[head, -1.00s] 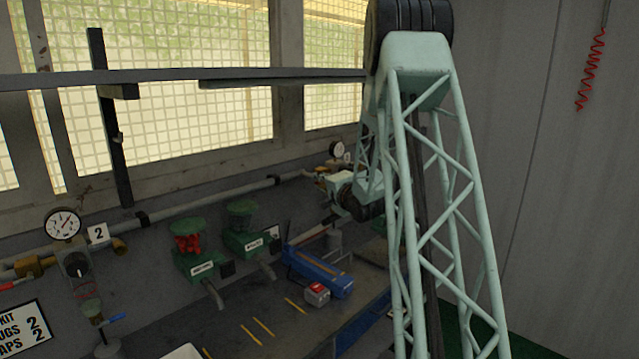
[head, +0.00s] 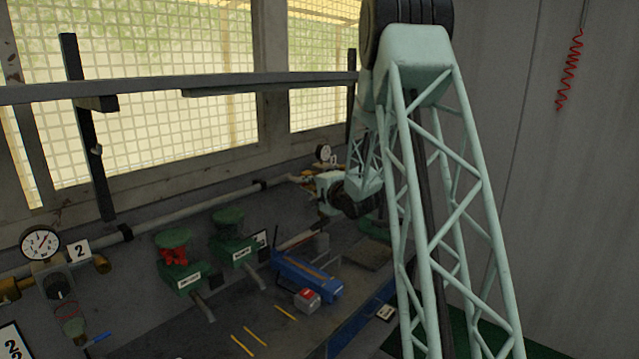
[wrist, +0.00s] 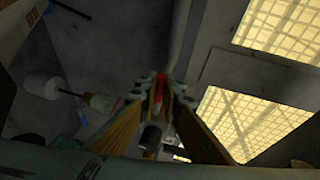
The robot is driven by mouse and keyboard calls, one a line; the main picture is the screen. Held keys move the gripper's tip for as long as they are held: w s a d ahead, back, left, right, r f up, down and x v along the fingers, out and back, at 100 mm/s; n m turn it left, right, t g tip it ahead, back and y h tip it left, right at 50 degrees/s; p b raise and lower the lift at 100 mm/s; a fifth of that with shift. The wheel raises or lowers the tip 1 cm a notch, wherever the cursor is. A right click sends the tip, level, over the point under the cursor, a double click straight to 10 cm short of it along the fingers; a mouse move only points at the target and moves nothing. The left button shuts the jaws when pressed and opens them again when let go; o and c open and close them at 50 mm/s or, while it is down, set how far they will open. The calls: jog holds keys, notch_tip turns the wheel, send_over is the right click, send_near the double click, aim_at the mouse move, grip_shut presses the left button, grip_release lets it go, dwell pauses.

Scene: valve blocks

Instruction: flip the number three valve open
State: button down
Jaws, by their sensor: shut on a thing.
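My gripper (wrist: 160,98) has its two tan fingers drawn together in the wrist view. A small red piece, seemingly a valve handle (wrist: 158,82), shows between the fingertips, and the gripper is shut on it. In the head view my gripper (head: 303,179) is small and far off at the back wall pipe, below a round gauge (head: 323,153). A white number tag (head: 334,159) beside that gauge is partly hidden by my arm, and its digit is hard to read. The valve body and the handle's angle cannot be made out.
A number 2 tag (head: 79,250) and gauge (head: 40,244) stand at left, with a blue-handled valve (head: 98,339) below. Green bench units (head: 181,276), a blue tool (head: 306,275) and a red-and-grey box (head: 307,300) lie on the bench. A dark rail (head: 230,84) crosses above.

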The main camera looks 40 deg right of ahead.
dwell(0.3)
jog(key=c, duration=2.8)
grip_release()
jog(key=shift+s, duration=0.1)
jog(key=shift+v, duration=5.9)
jog(key=shift+a+r, duration=0.1)
jog(key=shift+r, duration=0.05)
